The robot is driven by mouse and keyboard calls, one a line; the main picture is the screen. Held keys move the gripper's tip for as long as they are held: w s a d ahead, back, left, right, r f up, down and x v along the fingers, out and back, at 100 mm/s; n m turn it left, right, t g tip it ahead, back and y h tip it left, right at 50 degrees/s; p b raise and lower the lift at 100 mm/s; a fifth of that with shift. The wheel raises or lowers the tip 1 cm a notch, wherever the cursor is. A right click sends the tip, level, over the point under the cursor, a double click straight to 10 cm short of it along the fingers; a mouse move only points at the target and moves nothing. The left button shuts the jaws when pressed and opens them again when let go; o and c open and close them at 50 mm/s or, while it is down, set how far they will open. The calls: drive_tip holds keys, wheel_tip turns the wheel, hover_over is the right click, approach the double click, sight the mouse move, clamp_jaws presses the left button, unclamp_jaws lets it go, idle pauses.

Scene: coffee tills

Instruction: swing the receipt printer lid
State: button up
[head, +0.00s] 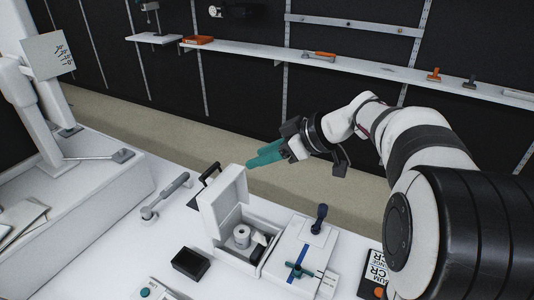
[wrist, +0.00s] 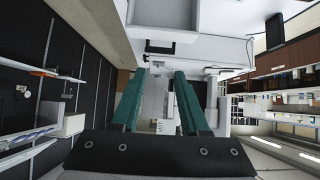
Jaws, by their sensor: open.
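The receipt printer (head: 262,218) is a white box on the white counter in the head view. Its lid (head: 222,204) stands raised, and a white paper roll (head: 241,236) shows inside. My gripper (head: 252,163) has teal fingers and is just above and beside the lid's top right corner. From this angle I cannot tell whether it touches the lid. In the wrist view my gripper (wrist: 160,73) shows two fingers spread apart with nothing held between them. I cannot surely make out the lid in the wrist view.
A white device with a blue strip and dark lever (head: 318,217) stands right of the printer. A grey-handled bar (head: 164,197) and a black block (head: 190,263) lie to the left. A wall shelf (head: 380,73) with small tools runs behind. Bare counter shows at left.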

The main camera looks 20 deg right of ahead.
sight(223, 182)
drive_tip(key=x, duration=1.4)
drive_tip(key=shift+f, duration=0.1)
drive_tip(key=shift+a+f, duration=0.1)
drive_tip(key=shift+a, duration=0.05)
drive_tip(key=shift+c, duration=0.6)
clamp_jaws()
drive_tip(key=c, duration=0.6)
unclamp_jaws()
drive_tip(key=o, duration=0.4)
drive_tip(key=shift+o, duration=0.2)
